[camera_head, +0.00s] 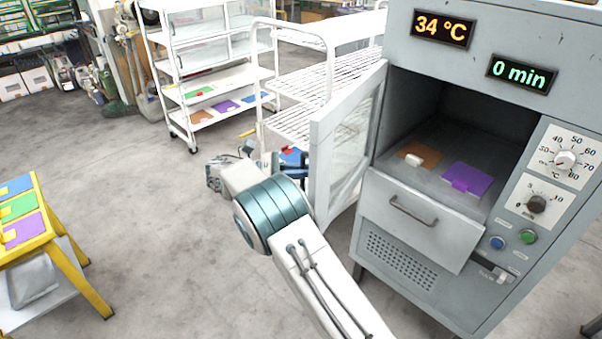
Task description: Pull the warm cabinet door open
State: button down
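The warm cabinet (405,240) stands at the right, grey, with displays reading 34 °C and 0 min. Its glazed door (347,140) is swung open to the left, and the chamber is exposed. Inside, a brown mat (418,155) with a white piece on it lies left of a purple mat (467,179) with a purple piece. My gripper (215,175) is at the end of my arm, left of the door's lower outer edge and apart from it in the picture. Its fingers are small and partly hidden by the wrist, so their opening is unclear.
A white wire-shelf trolley (291,120) stands behind the door. A white shelf rack (215,75) with coloured mats is further back. A yellow stand (62,265) with blue, green and purple mats is at the left. The floor between stand and arm is clear.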

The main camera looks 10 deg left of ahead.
jog(key=shift+w+a+r, duration=0.1)
jog(key=shift+w+a, duration=0.25)
jog(key=shift+w, duration=0.05)
dwell(0.4)
jog(key=c, duration=1.5)
grip_release()
jog(key=shift+c, duration=0.2)
jog(key=shift+a, duration=0.15)
jog(key=shift+a, duration=0.1)
jog(key=v, duration=0.7)
jog(key=shift+a+b, duration=0.15)
jog(key=shift+b, duration=0.25)
